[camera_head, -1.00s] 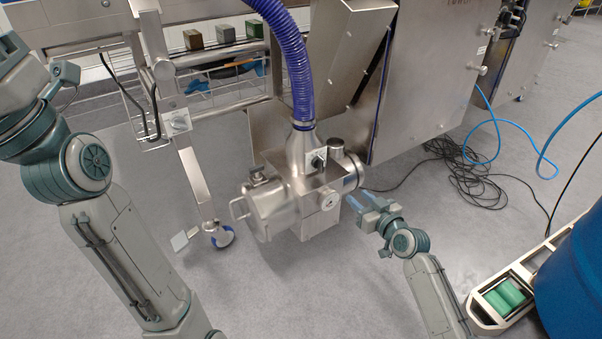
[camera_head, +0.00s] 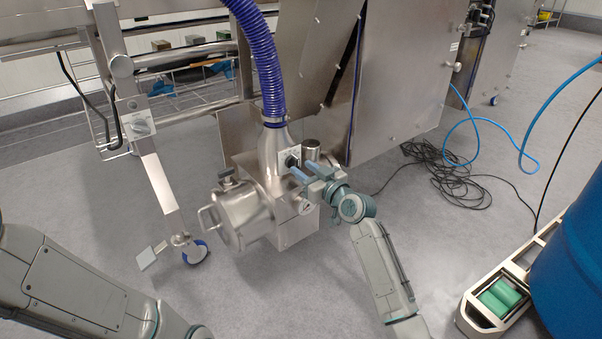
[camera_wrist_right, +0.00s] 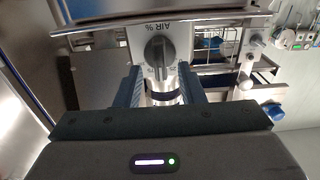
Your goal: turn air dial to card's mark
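The air dial (camera_head: 291,161) is a dark knob on a pale plate, on the steel housing below the purple hose. In the right wrist view the dial (camera_wrist_right: 158,52) sits under the lettering "AIR %", with its pointer bar roughly upright in that picture. My right gripper (camera_head: 304,170) is open just in front of the dial. In the wrist view its blue fingers (camera_wrist_right: 159,80) stand apart on either side below the knob, with nothing between them gripped. A small pale plate (camera_head: 138,125) with a grey mark hangs on the frame leg; I cannot tell whether it is the card. My left gripper is out of view.
The purple hose (camera_head: 258,55) rises from the steel housing (camera_head: 240,220). A round cap (camera_head: 311,148) stands close behind the right gripper. Black cable (camera_head: 445,175) lies on the floor at right, near a blue drum (camera_head: 570,275). Floor in front is open.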

